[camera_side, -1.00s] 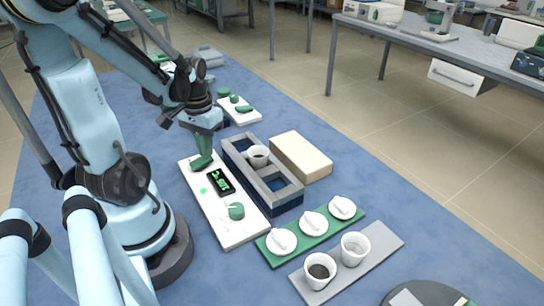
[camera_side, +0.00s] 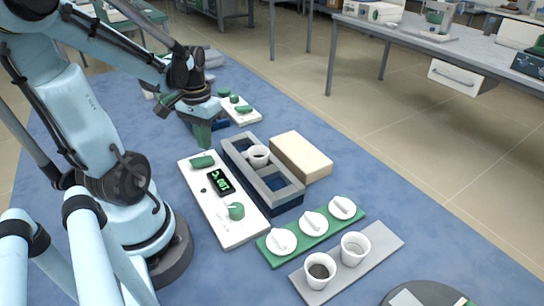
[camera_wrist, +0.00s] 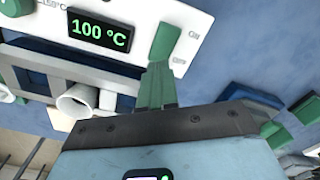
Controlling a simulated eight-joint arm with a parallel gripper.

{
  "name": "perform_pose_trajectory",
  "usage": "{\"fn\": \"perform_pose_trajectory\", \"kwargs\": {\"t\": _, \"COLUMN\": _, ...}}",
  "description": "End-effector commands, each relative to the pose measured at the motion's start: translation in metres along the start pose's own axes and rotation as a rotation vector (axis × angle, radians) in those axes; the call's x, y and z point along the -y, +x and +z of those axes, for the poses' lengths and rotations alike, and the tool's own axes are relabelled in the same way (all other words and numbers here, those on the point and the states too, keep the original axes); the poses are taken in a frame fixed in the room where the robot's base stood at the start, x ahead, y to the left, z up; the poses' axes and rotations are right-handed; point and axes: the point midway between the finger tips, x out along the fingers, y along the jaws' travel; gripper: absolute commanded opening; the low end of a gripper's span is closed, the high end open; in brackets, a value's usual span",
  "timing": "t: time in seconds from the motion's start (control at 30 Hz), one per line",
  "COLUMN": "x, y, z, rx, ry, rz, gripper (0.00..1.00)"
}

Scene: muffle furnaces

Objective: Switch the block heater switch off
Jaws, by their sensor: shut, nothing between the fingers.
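The block heater has a white control panel (camera_side: 225,222) joined to a dark blue block (camera_side: 288,203). Its green switch (camera_side: 203,161) sits at the panel's far end; in the wrist view the switch (camera_wrist: 166,40) lies beside the ON and OFF marks. The display (camera_wrist: 100,30) reads 100 °C. The small indicator light (camera_side: 203,190) is dark. A green knob (camera_side: 236,211) is at the panel's near end. My gripper (camera_side: 205,146) is shut and empty, its green fingertips just beyond the switch; in the wrist view they (camera_wrist: 157,70) overlap its lower end.
A white crucible (camera_side: 258,154) sits in the block. A beige slab (camera_side: 301,156) stands to its right. Nearer are a green tray (camera_side: 270,255) with white lids and a grey tray (camera_side: 383,248) with two cups. Another white panel (camera_side: 243,116) lies behind.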

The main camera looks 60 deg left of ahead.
Motion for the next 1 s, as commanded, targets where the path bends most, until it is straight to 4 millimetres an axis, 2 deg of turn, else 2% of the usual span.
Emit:
{"fn": "perform_pose_trajectory", "kwargs": {"t": 0.5, "x": 0.000, "y": -0.036, "z": 0.000, "rx": 0.000, "ry": 0.000, "rz": 0.000, "gripper": 0.00}}
{"fn": "perform_pose_trajectory", "kwargs": {"t": 0.87, "x": 0.000, "y": -0.040, "z": 0.000, "rx": 0.000, "ry": 0.000, "rz": 0.000, "gripper": 0.00}}
{"fn": "perform_pose_trajectory", "kwargs": {"t": 1.0, "x": -0.010, "y": -0.040, "z": -0.003, "rx": -0.027, "ry": 0.028, "rz": -0.005, "gripper": 0.00}}
